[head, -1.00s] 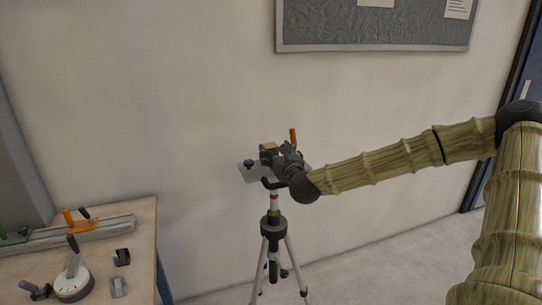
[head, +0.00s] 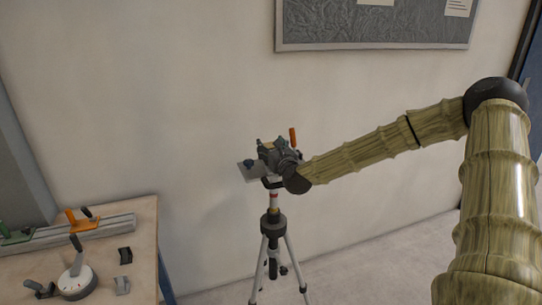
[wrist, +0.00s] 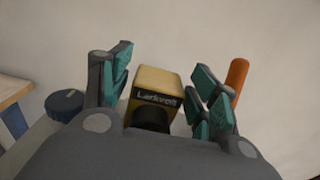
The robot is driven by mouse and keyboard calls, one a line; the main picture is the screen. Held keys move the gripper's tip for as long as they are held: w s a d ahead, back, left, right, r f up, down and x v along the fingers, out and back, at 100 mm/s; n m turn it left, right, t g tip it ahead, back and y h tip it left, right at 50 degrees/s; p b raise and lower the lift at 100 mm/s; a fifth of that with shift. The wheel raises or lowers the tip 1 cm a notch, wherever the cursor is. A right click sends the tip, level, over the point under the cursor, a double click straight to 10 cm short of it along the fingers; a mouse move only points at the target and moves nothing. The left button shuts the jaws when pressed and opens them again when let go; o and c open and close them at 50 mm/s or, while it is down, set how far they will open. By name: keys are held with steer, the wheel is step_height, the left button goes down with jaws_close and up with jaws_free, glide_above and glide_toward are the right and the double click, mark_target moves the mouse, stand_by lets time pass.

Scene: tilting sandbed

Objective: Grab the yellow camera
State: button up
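The yellow camera (wrist: 157,85) shows in the wrist view, a yellow box with a dark band lettered "Larkvolt" and a dark round part below. My gripper (wrist: 164,78) is open, with its teal-padded fingers on either side of the camera. A gap shows on the right; on the left I cannot tell whether the finger touches. In the head view my gripper (head: 274,152) is at the top of a tripod (head: 272,227) and mostly hides the camera.
A blue knob (wrist: 64,104) and an orange handle (wrist: 239,77) flank the gripper. A pale plate (head: 250,171) is on the tripod head. A wooden bench (head: 140,230) with tools stands at left. The wall (head: 150,90) is behind.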

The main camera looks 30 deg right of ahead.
steer(key=c, duration=1)
steer(key=shift+r, duration=0.15)
